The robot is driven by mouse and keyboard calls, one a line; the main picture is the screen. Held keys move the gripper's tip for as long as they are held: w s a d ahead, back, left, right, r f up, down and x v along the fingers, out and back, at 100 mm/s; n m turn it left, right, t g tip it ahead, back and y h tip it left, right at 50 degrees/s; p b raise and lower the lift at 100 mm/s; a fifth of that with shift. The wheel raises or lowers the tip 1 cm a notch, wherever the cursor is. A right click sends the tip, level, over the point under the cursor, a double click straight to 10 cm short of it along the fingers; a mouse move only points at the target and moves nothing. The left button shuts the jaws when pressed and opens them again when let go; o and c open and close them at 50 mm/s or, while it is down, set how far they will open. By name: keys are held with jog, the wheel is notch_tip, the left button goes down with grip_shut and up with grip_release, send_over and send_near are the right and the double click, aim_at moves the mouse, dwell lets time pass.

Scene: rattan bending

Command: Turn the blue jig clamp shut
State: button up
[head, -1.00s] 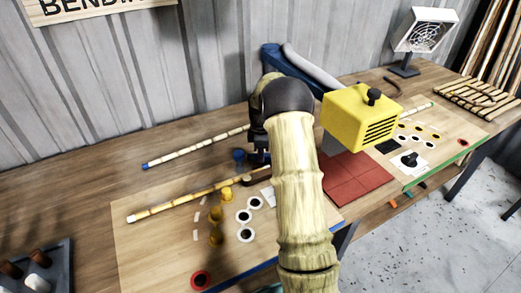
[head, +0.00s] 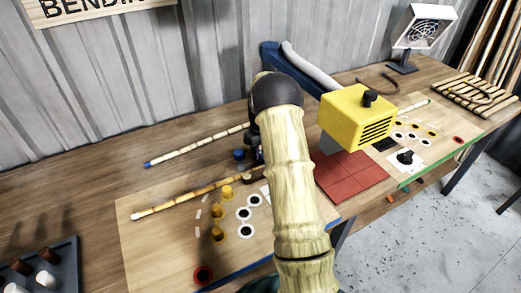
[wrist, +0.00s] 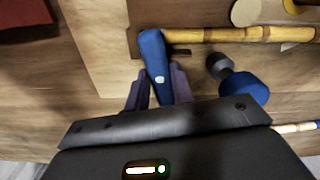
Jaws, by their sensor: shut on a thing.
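The blue jig clamp (wrist: 153,52) shows in the wrist view as a blue lever with a pale pin, lying at the end of a banded rattan pole (wrist: 230,34). My gripper (wrist: 158,88) has its two fingers on either side of the lever's near part and is shut on it. In the head view my arm hides most of the gripper and the clamp. The same pole (head: 185,194) lies across the light board there.
A blue knob on a dark stem (wrist: 241,87) stands close to the right of my gripper in the wrist view. Yellow pegs (head: 218,234) stand on the board (head: 150,262). A yellow box (head: 356,118) above a red tiled pad (head: 350,178) is right of my arm.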

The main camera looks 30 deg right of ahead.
jog(key=shift+m, duration=1.1)
jog(key=o, duration=1)
jog(key=shift+r, duration=0.15)
notch_tip(320, 180, up, 17)
jog(key=shift+r+b, duration=0.1)
jog(key=shift+b, duration=0.35)
